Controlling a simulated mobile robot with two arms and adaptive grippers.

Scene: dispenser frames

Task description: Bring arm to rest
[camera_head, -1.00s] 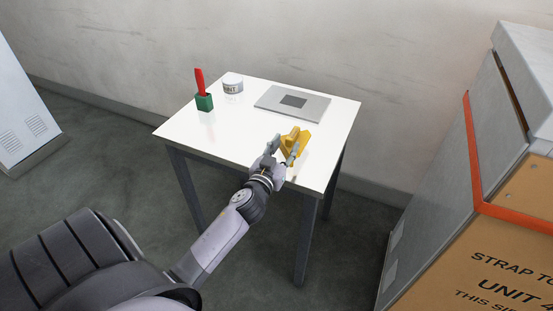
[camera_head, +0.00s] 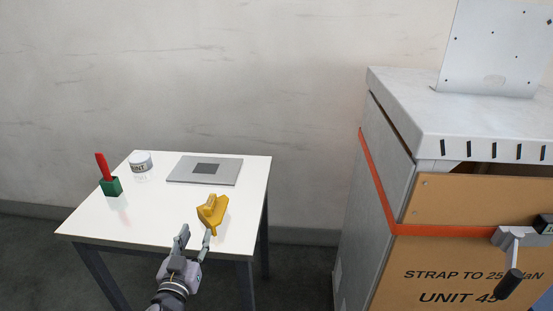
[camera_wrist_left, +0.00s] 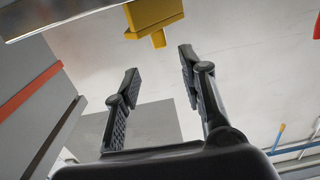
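My left gripper (camera_head: 195,240) is at the near edge of the white table in the head view. Its two fingers are spread with nothing between them. A yellow object (camera_head: 211,212) rests on the table just beyond the fingertips. The left wrist view shows the open fingers (camera_wrist_left: 158,75) with a clear gap, and the yellow object (camera_wrist_left: 153,14) apart from them near the top edge. My right gripper is in neither view.
The table (camera_head: 130,215) also holds a green block with a red handle (camera_head: 110,187), a white tin (camera_head: 140,161) and a grey plate (camera_head: 226,172). A large strapped crate (camera_head: 385,200) stands to the right. Floor shows between table and crate.

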